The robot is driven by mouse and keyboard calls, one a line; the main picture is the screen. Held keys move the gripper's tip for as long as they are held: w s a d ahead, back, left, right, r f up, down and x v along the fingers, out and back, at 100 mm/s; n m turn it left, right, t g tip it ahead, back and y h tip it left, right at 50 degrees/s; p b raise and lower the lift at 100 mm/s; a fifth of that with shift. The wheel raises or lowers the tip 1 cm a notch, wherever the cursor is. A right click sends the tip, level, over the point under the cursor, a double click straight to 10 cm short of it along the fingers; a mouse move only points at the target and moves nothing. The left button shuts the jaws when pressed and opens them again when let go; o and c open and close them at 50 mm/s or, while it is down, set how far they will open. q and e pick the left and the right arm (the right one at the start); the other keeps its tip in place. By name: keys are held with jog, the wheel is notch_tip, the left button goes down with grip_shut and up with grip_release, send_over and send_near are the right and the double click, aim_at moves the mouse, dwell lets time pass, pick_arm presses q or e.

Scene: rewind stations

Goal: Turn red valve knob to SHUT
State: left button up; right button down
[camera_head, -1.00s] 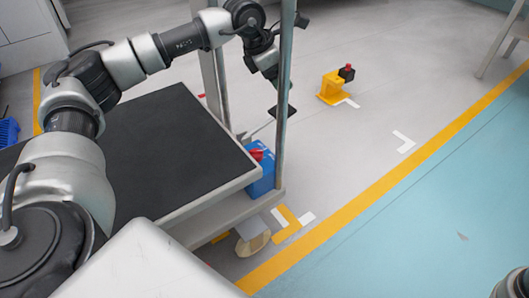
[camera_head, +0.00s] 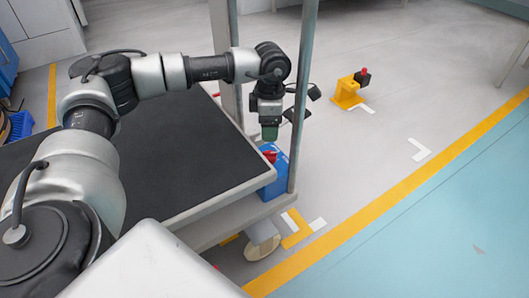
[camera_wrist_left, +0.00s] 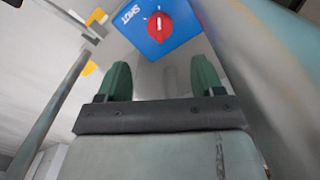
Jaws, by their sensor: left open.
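The red valve knob (camera_wrist_left: 159,26) is round with a white bar and sits on the face of a blue box (camera_wrist_left: 150,40). The word SHUT is on the box to the left of the knob in the wrist view. The white bar runs nearly up and down there, not toward the word. In the head view the blue box (camera_head: 276,182) stands by a grey post, and the knob (camera_head: 269,155) is partly visible. My left gripper (camera_wrist_left: 162,78) is open, its green fingers apart and empty, with the knob ahead between them. It hangs above the box in the head view (camera_head: 270,132). My right gripper is out of view.
A grey upright post (camera_head: 303,90) stands close to my left gripper on the right. The black-topped table (camera_head: 180,150) lies to the left. A yellow stand (camera_head: 347,93) is on the floor farther back. Open floor lies to the right.

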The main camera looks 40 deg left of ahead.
aim_at(269, 152)
pick_arm(q)
notch_tip(269, 152, down, 10)
jog(key=b, duration=0.6)
jog(key=shift+w+f+b, duration=0.1)
jog(key=shift+f+b, duration=0.15)
jog(key=shift+b, duration=0.1)
jog(key=shift+c, duration=0.2)
